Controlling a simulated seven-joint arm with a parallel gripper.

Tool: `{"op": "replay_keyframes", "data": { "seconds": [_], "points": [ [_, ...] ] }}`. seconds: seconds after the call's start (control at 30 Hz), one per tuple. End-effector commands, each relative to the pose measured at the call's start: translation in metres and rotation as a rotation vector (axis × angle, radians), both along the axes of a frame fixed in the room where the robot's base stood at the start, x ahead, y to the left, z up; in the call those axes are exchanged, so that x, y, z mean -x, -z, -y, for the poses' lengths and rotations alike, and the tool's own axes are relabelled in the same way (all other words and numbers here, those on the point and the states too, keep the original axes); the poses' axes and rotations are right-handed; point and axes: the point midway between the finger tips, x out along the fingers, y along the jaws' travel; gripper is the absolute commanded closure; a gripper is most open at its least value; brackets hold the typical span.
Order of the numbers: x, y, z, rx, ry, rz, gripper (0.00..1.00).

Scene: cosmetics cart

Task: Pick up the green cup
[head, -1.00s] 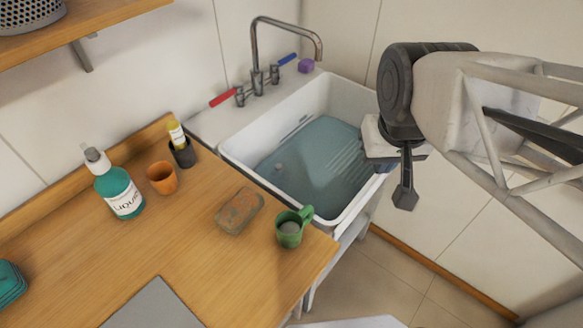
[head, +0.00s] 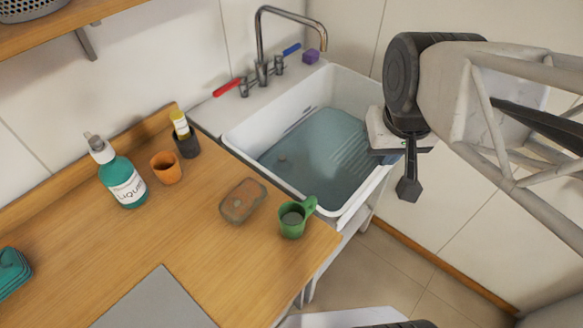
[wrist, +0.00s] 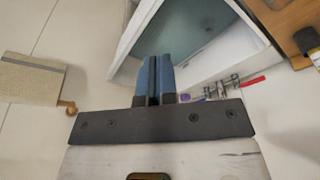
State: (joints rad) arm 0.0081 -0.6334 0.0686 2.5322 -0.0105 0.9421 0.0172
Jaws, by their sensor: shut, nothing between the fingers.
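The green cup (head: 292,220) stands upright on the wooden counter, near its right front corner, with its handle pointing to the upper right. It is not clearly visible in the wrist view. My gripper (wrist: 153,62) has its two blue fingers together, with nothing between them. In the head view my gripper is up and to the right of the cup, beside the sink's right side and well apart from the cup. Its fingers are mostly hidden there.
A brown sponge-like block (head: 242,201) lies left of the cup. An orange cup (head: 166,168), a dark cup (head: 187,146) and a soap bottle (head: 122,182) stand farther left. The white sink (head: 240,137) with its tap (head: 262,45) is behind. A grey board (head: 155,303) lies in front.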

Motion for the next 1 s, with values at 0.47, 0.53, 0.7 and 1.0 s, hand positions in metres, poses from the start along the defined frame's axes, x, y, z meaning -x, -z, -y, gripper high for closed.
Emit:
{"op": "replay_keyframes", "data": {
  "seconds": [0.47, 0.53, 0.7, 1.0],
  "points": [
    [0.0, 0.0, 0.0, 0.0, 0.0, 0.0, 0.49],
    [0.0, 0.0, 0.0, 0.0, 0.0, 0.0, 0.49],
    [0.0, 0.0, 0.0, 0.0, 0.0, 0.0, 0.49],
    [-0.008, 0.013, -0.012, -0.024, 0.068, -0.028, 0.49]
  ]
}}
